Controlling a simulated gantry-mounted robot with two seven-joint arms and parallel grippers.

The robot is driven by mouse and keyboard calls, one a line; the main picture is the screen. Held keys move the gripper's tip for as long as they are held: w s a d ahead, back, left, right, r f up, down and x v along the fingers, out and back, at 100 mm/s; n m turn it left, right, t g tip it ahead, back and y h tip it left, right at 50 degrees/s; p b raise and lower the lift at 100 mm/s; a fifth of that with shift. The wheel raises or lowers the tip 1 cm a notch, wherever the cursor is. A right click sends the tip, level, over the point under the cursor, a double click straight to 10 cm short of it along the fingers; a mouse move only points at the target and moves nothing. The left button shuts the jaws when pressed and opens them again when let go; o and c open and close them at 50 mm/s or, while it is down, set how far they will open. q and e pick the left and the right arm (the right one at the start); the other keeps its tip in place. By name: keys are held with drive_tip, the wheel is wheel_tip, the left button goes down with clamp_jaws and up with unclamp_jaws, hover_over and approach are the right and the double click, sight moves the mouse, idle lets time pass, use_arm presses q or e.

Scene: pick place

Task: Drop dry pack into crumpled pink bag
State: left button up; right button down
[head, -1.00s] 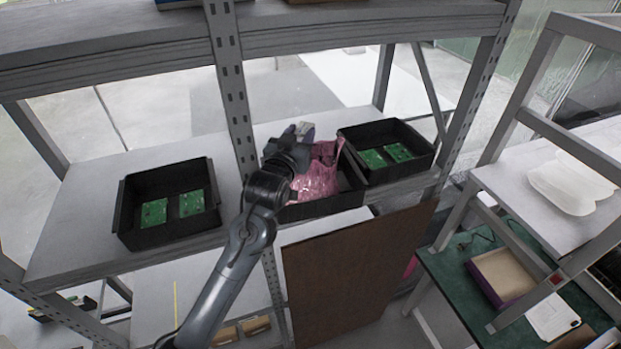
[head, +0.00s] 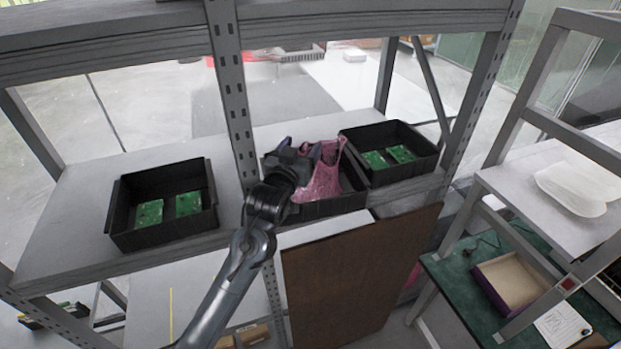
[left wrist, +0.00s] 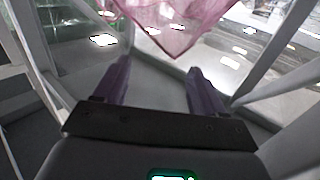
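The crumpled pink bag (head: 324,183) stands open-topped in the middle black bin, with peaks along its upper edge. It also shows at the top of the left wrist view (left wrist: 175,25), beyond the fingertips. My left gripper (head: 301,150) is at the bag's upper left side. In the left wrist view its two purple-grey fingers (left wrist: 158,72) are spread apart with nothing between them. Whether a finger touches the bag I cannot tell. No dry pack can be made out, and the inside of the bag is hidden. My right gripper is not in view.
The middle black bin (head: 352,200) stands on the shelf between a left bin (head: 130,240) and a right bin (head: 412,172), both holding green boards. A perforated shelf post (head: 233,95) rises just left of my gripper. The shelf above (head: 370,30) limits headroom.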

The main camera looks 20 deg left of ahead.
use_arm(q)
drive_tip(key=shift+s, duration=0.35)
drive_tip(key=s+b, duration=0.3)
drive_tip(key=s, duration=0.7)
drive_tip(key=shift+d, duration=0.15)
drive_tip(key=shift+s, duration=0.1)
